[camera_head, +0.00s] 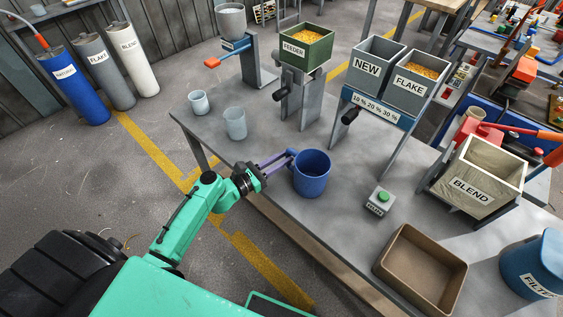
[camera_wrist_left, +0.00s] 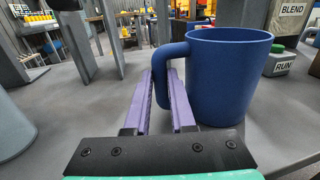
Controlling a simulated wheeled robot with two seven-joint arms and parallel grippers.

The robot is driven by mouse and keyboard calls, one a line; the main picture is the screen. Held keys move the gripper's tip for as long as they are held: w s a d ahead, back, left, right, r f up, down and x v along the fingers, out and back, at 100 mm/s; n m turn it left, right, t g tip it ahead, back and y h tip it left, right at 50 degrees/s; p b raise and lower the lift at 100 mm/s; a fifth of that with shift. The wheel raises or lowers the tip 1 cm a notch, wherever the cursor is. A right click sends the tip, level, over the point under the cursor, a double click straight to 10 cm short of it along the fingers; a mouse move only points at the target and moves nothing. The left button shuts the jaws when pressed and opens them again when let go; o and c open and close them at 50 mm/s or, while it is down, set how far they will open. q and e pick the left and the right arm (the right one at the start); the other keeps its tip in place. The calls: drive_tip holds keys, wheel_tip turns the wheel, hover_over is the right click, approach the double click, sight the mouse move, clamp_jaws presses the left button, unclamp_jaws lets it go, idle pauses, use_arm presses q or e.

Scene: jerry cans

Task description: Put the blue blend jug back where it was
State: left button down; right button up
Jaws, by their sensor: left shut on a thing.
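The blue blend jug (camera_head: 311,175) is upright at the front edge of the grey table (camera_head: 262,135), its open top facing up. In the left wrist view the jug (camera_wrist_left: 225,80) is just right of my fingers, with its handle toward them. My left gripper (camera_head: 281,160) reaches in from the left and is shut on the jug's handle; its purple fingers (camera_wrist_left: 165,95) lie on either side of the handle's lower part. The jug's base looks at or very near the table top; I cannot tell if it touches. My right gripper is not in view.
Two grey cups (camera_head: 235,124) stand left of the jug. Behind are the feeder (camera_head: 306,45) and the NEW and FLAKE bins (camera_head: 410,88). To the right are a run button (camera_head: 380,200), a brown tray (camera_head: 405,240), a BLEND bin (camera_head: 478,185) and a blue FILTER container (camera_head: 535,265).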

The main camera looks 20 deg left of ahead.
use_arm(q)
drive_tip(key=c, duration=0.8)
unclamp_jaws()
drive_tip(key=shift+o, duration=0.2)
drive_tip(key=shift+r, duration=0.15)
drive_tip(key=shift+s+a, duration=0.2)
drive_tip(key=shift+s, duration=0.1)
drive_tip(key=b+v, duration=0.1)
drive_tip(key=v, duration=1)
drive_tip(key=shift+s+b, duration=0.2)
drive_tip(key=shift+b, duration=0.15)
drive_tip(key=shift+a, duration=0.1)
